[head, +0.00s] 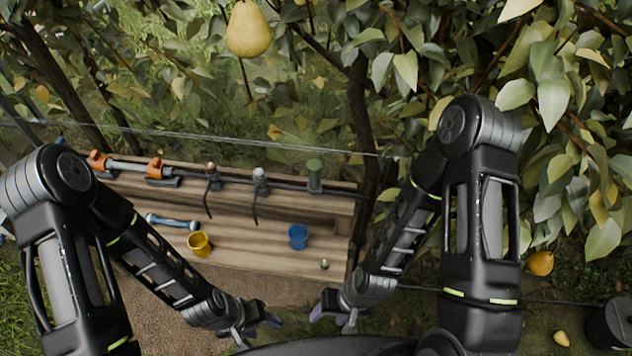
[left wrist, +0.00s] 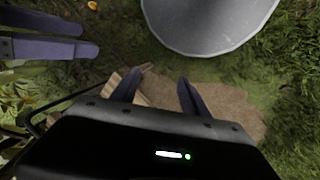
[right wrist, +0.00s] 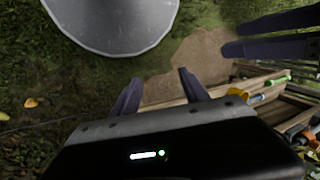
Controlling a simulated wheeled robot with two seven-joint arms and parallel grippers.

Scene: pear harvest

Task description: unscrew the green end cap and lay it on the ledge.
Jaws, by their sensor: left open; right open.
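A green end cap (head: 314,176) stands upright at the right end of the dark pipe on the bench's raised back. A small green round item (head: 324,264) lies on the wooden ledge (head: 270,257) near its front right; it is too small to identify. My left gripper (head: 262,329) is open and empty in front of the bench, low in the head view. Its two fingers (left wrist: 160,97) show apart over bare ground. My right gripper (head: 333,312) is open and empty just right of it, its fingers (right wrist: 160,93) also apart. Both are well short of the cap.
A yellow cup (head: 199,244), a blue cup (head: 298,237) and a blue-grey tool (head: 172,222) are on the ledge. Orange fittings (head: 155,168) and valves (head: 260,181) line the pipe. A wire (head: 230,142) runs behind; a tree trunk (head: 362,130) and leaves crowd the right.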

